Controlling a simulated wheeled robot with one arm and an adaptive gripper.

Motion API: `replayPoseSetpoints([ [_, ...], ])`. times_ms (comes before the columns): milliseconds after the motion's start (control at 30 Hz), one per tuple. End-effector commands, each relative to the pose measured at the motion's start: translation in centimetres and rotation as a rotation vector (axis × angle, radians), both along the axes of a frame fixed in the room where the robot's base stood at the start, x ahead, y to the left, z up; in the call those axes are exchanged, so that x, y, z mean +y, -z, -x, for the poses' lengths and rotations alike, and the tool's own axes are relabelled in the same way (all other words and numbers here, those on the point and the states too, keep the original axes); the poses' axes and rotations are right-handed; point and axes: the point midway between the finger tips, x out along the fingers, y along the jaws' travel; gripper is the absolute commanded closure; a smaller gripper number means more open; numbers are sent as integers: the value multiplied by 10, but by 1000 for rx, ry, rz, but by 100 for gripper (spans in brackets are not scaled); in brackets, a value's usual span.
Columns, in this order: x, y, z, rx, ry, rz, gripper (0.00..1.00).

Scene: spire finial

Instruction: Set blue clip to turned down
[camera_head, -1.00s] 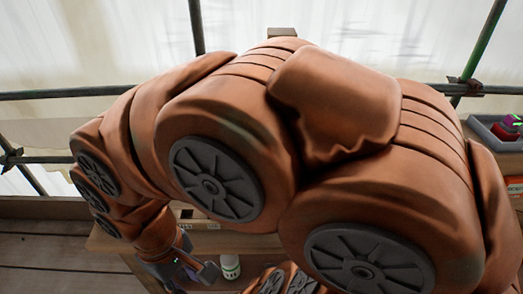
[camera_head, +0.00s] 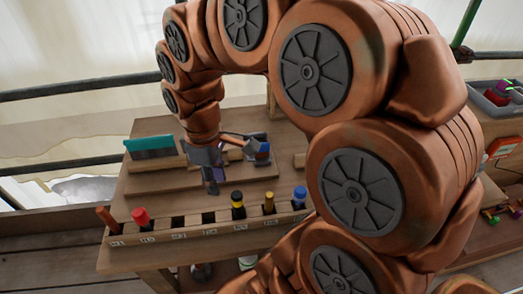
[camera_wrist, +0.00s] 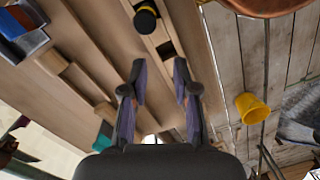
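A small blue part in a grey metal holder sits on the wooden bench; it is probably the blue clip (camera_head: 263,148). It also shows at the upper left corner of the wrist view (camera_wrist: 12,22). Its exact pose is too small to tell. My gripper (camera_wrist: 160,78) is open and empty, with its purple-padded fingers apart. In the head view my gripper (camera_head: 212,174) hangs over the bench, left of the blue part and apart from it, behind the tool rack.
A numbered wooden rack (camera_head: 180,236) along the bench front holds red, black-yellow, yellow and blue-topped tools. A teal-edged piece (camera_head: 150,146) stands at the back left. A yellow cup (camera_wrist: 252,108) shows in the wrist view. Scaffold poles stand behind.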

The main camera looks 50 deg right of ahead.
Motion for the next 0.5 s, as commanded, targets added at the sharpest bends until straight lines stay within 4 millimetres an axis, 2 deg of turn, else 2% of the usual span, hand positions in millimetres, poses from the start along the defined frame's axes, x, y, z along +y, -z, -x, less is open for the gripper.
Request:
replayPoseSetpoints([
  [33, -16, 3, -11, -7, -32, -7, 71],
  [200, -71, 8, -40, -40, -169, -19, 71],
  [333, -119, 15, -53, -62, -258, -19, 71],
  [500, -176, 25, -57, -79, -346, -13, 71],
])
